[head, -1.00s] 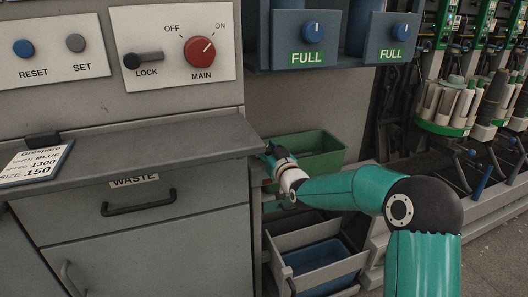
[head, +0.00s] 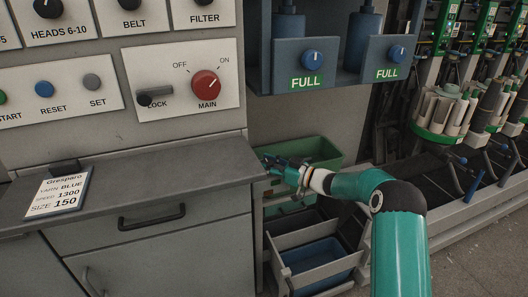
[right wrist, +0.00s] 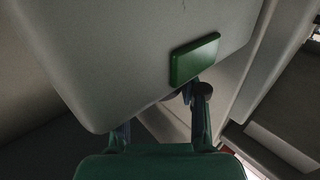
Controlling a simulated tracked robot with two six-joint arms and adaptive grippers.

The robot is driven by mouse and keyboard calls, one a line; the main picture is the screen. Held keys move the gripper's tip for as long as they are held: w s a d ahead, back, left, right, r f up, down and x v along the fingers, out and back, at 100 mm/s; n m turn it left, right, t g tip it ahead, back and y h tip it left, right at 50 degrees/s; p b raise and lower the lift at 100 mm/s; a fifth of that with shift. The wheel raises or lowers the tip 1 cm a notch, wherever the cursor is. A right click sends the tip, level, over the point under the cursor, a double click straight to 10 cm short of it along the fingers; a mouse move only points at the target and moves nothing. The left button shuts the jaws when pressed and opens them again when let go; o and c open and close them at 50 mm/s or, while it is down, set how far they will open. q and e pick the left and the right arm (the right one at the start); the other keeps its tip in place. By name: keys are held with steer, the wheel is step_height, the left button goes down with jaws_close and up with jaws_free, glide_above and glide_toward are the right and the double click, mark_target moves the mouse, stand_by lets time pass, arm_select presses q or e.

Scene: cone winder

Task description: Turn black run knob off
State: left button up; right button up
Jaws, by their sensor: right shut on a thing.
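No knob labelled run shows in the head view. Black knobs labelled heads 6-10 (head: 48,8), belt (head: 130,4) and filter (head: 204,3) are cut by its top edge. My right gripper (head: 268,162) is beside the counter's right end, by a green bin, well below the knobs. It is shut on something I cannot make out. In the right wrist view, its fingers (right wrist: 163,125) reach toward a large pale grey surface with a green block (right wrist: 194,60). My left gripper is not in view.
A grey counter (head: 150,178) with a card (head: 58,192) juts out below the panel. The red main knob (head: 205,84) points up-right, beside a black lock lever (head: 154,95). The green bin (head: 318,150) and a blue bin (head: 318,256) stand right of the cabinet.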

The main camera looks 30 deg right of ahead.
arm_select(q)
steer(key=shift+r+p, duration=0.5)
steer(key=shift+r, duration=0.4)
arm_select(e)
steer(key=shift+w+r+n+g+y, duration=0.1)
steer(key=shift+r+n+g+y, duration=0.1)
steer(key=shift+n+g+y, duration=0.4)
steer(key=o, duration=1.1)
steer(key=shift+c, duration=0.2)
steer(key=shift+o, duration=0.3)
steer(key=shift+f, duration=0.1)
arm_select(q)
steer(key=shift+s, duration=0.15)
arm_select(e)
steer(key=v, duration=1.2)
steer(key=shift+f+y, duration=0.3)
steer(key=shift+f, duration=0.05)
